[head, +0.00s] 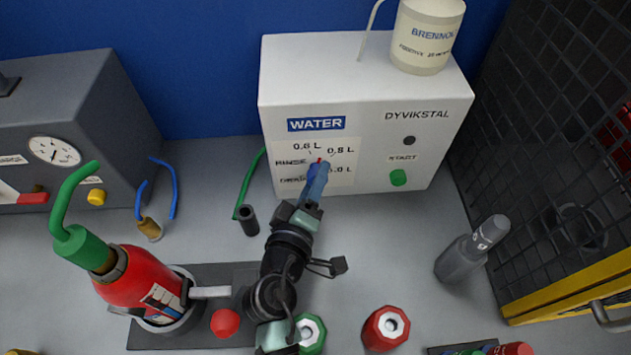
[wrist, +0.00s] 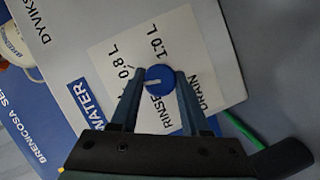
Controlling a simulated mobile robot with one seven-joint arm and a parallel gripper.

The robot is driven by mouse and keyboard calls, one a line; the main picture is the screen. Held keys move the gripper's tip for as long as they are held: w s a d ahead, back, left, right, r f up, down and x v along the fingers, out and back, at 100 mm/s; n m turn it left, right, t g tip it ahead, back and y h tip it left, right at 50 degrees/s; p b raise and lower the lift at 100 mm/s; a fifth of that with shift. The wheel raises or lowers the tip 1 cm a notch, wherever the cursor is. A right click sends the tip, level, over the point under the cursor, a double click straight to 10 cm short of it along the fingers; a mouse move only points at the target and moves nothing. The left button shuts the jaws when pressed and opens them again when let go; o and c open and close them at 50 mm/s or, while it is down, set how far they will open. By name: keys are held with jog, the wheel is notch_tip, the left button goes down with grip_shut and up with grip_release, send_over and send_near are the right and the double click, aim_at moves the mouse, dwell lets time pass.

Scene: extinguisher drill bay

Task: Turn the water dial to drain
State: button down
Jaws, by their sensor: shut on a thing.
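The water dial (wrist: 160,77) is a round blue knob on the front of the white dispenser box (head: 362,105). My gripper (head: 317,176) reaches up to it, and in the wrist view its two fingers (wrist: 160,82) are shut on opposite sides of the knob. A pale pointer line on the knob points left in the wrist view, toward the 0.6 L and 0.8 L side. The DRAIN label (wrist: 200,92) lies to the right there, away from the pointer. In the head view my fingers hide most of the dial.
A green start button (head: 398,177) sits right of the dial. A white canister (head: 427,38) stands on the box. A red extinguisher (head: 142,284) stands at left, a grey cylinder (head: 470,254) at right. A green hose (head: 249,184) hangs close left of my gripper.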

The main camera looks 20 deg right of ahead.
aim_at(322, 129)
dwell(0.4)
jog(key=shift+c, duration=1.9)
grip_release()
jog(key=shift+r, duration=0.15)
notch_tip(322, 129, up, 10)
jog(key=shift+s+d+f+p, duration=0.1)
jog(key=shift+d+f+p, duration=0.1)
jog(key=shift+p, duration=0.65)
jog(key=shift+a+r, duration=0.1)
jog(key=shift+r, duration=0.1)
jog(key=shift+f, duration=0.1)
jog(key=shift+a, duration=0.1)
